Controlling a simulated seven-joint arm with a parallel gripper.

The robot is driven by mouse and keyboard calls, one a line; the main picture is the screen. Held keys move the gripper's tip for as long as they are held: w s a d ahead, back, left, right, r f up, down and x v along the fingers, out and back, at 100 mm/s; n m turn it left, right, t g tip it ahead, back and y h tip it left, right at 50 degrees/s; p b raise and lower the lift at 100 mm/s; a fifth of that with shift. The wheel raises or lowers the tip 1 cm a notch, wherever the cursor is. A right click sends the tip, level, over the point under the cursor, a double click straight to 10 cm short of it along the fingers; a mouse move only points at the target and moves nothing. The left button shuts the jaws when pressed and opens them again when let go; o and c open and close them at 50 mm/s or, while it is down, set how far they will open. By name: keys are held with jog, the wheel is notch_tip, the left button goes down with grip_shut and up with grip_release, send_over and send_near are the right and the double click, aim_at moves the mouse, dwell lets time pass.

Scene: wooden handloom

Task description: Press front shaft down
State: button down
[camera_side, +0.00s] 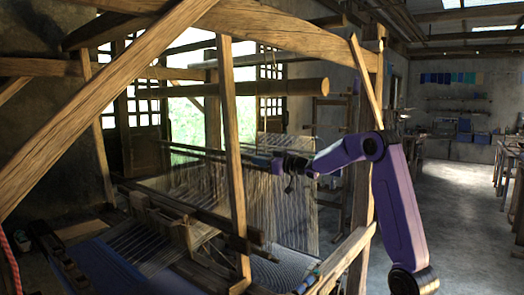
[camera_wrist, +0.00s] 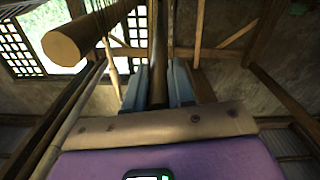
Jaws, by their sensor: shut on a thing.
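The front shaft is a dark wooden bar (camera_side: 215,155) above the pale heddle threads in the side view. Its end reaches toward my gripper (camera_side: 263,161), which points left from the right side of the loom. In the wrist view, a dark bar (camera_wrist: 158,50) runs between the two blue-grey fingers of my gripper (camera_wrist: 158,78), and they are shut on it. This bar appears to be the shaft. Several similar bars lie close together, so I cannot tell for certain which one is held. The contact itself is small and dark in the side view.
A thick wooden roller (camera_side: 245,88) hangs above the shafts and also shows in the wrist view (camera_wrist: 80,42). An upright post (camera_side: 233,150) and a diagonal beam (camera_side: 95,95) stand in front of the loom. Stretched warp threads (camera_side: 285,215) lie below. Open floor (camera_side: 460,225) is at right.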

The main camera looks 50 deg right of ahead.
notch_tip(320, 180, down, 10)
jog(key=c, duration=1)
grip_release()
jog(key=shift+r, duration=0.15)
jog(key=shift+s, duration=0.1)
jog(key=s, duration=1.7)
jog(key=shift+s, duration=0.15)
